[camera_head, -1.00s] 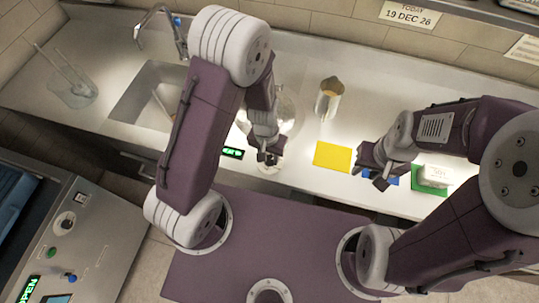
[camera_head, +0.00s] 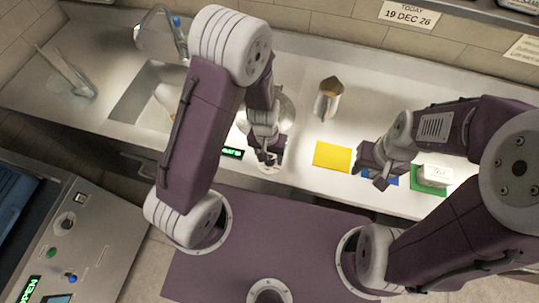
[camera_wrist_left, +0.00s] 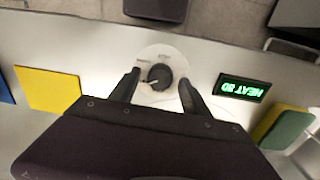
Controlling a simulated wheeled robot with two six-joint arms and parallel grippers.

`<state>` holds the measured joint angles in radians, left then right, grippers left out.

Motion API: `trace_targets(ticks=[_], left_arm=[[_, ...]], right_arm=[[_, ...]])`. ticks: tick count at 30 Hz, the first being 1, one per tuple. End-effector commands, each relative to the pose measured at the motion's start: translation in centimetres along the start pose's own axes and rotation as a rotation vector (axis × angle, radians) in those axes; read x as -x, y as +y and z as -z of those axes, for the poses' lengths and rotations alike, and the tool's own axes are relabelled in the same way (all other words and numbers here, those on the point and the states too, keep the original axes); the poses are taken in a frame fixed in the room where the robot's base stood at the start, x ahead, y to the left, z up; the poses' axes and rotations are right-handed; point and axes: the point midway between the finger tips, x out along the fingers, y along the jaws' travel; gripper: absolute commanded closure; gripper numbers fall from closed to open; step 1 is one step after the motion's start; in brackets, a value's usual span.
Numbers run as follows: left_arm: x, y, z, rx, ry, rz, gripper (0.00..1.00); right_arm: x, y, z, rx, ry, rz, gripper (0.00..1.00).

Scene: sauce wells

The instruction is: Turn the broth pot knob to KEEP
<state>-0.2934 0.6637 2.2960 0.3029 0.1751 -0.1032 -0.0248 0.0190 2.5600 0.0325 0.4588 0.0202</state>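In the left wrist view, a round black knob (camera_wrist_left: 158,77) with a pale pointer mark sits on a white dial plate (camera_wrist_left: 165,53). The pointer faces the lower left; the small printed labels are not clearly legible. My left gripper (camera_wrist_left: 158,92) is open, one finger on each side of the knob, with gaps visible. A green-lit display (camera_wrist_left: 244,88) beside the dial reads what looks like HEAT 20. In the head view, my left gripper (camera_head: 268,157) is over the counter's front, in front of a shiny round pot (camera_head: 286,112), partly hidden. My right gripper (camera_head: 374,174) appears open and empty.
A yellow mat (camera_head: 332,156) lies between my grippers, with a blue mat and a green mat (camera_head: 428,183) bearing a white block (camera_head: 436,174) further right. A metal container (camera_head: 328,98) stands behind. A sink (camera_head: 145,92) is left; a control panel (camera_head: 85,235) is lower left.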

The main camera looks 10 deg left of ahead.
Motion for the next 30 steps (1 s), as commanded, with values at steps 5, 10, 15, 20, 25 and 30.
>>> trace_targets(ticks=[5, 10, 15, 20, 25, 30], left_arm=[[1.3, 0.0, 0.1, -0.001, 0.002, -0.001, 0.45], [5.1, 0.0, 0.1, 0.000, 0.006, -0.001, 0.45], [8.0, 0.0, 0.2, 0.000, 0.005, -0.001, 0.45], [9.1, 0.0, 0.0, 0.001, 0.001, 0.000, 0.45], [9.1, 0.0, 0.0, 0.001, -0.001, 0.000, 0.45], [9.1, 0.0, 0.0, 0.000, -0.001, 0.000, 0.45]], right_arm=[[0.5, 0.0, 0.1, 0.000, 0.000, 0.000, 0.66], [1.2, 0.0, 0.1, 0.000, 0.000, 0.000, 0.66], [1.1, 0.0, 0.1, 0.000, 0.000, 0.000, 0.66], [1.1, 0.0, 0.1, 0.000, 0.000, 0.000, 0.66], [1.1, 0.0, 0.1, 0.000, 0.000, 0.000, 0.66], [1.1, 0.0, 0.1, 0.000, 0.000, 0.000, 0.66]])
